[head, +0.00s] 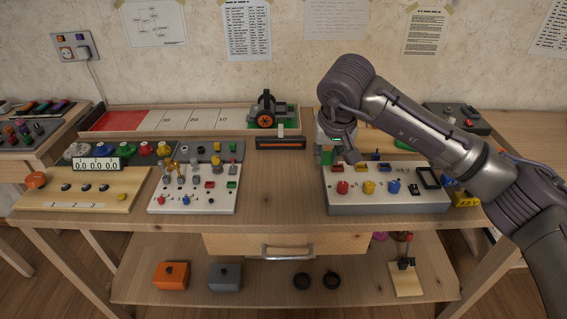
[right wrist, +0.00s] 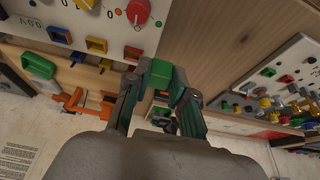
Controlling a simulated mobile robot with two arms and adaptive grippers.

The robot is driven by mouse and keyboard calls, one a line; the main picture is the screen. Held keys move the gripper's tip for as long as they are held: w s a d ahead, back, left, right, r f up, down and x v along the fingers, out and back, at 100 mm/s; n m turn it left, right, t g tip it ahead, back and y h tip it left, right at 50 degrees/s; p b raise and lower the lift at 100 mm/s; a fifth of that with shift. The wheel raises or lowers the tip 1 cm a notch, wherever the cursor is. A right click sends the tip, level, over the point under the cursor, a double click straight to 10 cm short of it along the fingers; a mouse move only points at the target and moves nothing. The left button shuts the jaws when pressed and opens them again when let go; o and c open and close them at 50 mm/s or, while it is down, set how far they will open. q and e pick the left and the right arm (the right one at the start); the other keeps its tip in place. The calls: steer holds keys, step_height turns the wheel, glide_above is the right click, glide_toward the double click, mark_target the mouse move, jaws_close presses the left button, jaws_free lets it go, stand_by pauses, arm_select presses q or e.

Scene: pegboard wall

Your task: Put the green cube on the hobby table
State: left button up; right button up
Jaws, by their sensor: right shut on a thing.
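The hobby table is probably the long wooden table (head: 285,205) along the wall. My right gripper (head: 326,156) is over the table, just behind the left end of the white control box. In the right wrist view the two fingers of my right gripper (right wrist: 160,85) are closed on the green cube (right wrist: 161,73), which sits between the fingertips. In the head view the cube is mostly hidden by the gripper, with only a little green showing. I cannot tell whether the cube touches the tabletop. My left gripper is out of view.
The white control box (head: 430,203) with coloured knobs is close in front of my right gripper. A switch panel (head: 193,202) and a wooden button board (head: 85,192) stand at left. A dark bar (head: 280,143) lies mid-table. The tabletop in front of it is clear.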

glide_above(281, 192)
steer(key=s, duration=0.1)
steer(key=f, duration=0.5)
steer(key=shift+s+f, duration=0.2)
steer(key=shift+f, duration=0.3)
step_height(281, 192, down, 3)
steer(key=shift+f, duration=0.4)
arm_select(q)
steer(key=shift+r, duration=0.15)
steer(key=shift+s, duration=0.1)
arm_select(e)
steer(key=shift+f, duration=0.1)
steer(key=o, duration=0.7)
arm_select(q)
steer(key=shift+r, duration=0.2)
arm_select(e)
steer(key=shift+o, duration=0.2)
steer(key=shift+r, duration=0.2)
